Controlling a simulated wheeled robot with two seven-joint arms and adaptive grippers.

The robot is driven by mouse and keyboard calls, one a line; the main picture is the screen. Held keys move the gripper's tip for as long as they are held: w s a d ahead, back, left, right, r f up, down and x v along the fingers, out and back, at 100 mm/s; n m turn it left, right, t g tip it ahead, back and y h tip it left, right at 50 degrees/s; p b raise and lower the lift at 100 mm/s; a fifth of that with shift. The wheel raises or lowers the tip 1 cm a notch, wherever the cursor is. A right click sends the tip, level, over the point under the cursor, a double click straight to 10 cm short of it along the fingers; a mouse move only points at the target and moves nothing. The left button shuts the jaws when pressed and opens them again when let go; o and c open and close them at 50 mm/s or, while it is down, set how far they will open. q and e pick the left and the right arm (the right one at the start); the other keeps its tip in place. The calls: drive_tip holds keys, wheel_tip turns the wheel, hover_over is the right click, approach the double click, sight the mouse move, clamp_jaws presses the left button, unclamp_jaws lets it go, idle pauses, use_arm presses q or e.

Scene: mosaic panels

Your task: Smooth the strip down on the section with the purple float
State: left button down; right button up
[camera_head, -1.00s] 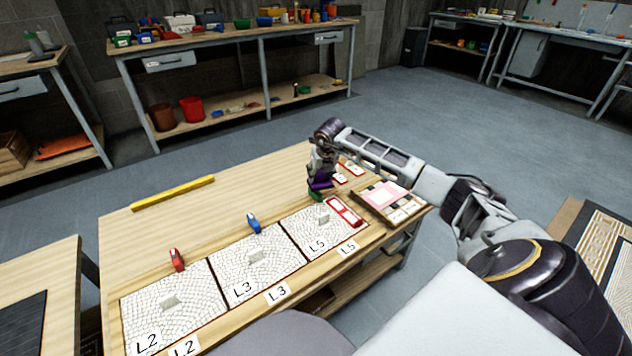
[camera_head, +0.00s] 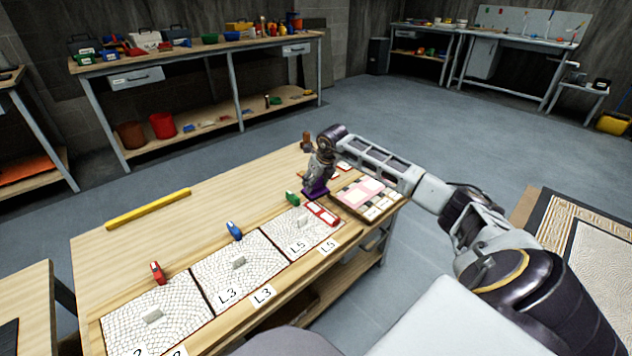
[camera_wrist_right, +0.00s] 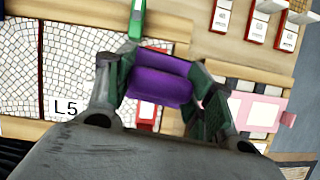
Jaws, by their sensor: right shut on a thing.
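My right gripper (camera_head: 317,186) is shut on the purple float (camera_head: 316,192), above the back right part of the table. In the right wrist view the purple float (camera_wrist_right: 160,77) sits between the two fingers (camera_wrist_right: 162,88). The red strip (camera_head: 322,213) with white patches lies along the right edge of the L5 section (camera_head: 281,228), just in front of the float. In the wrist view the float hides part of the strip (camera_wrist_right: 147,112). Whether the float touches anything is unclear. My left gripper is not in view.
A green tool (camera_head: 292,198), a blue tool (camera_head: 234,231) and a red tool (camera_head: 157,272) stand behind the sections. A tray with a pink sheet (camera_head: 362,191) lies right of L5. A yellow bar (camera_head: 148,209) lies at the back left. The table's back middle is clear.

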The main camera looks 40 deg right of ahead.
drive_tip(key=shift+n+y, duration=0.3)
drive_tip(key=shift+n, duration=0.3)
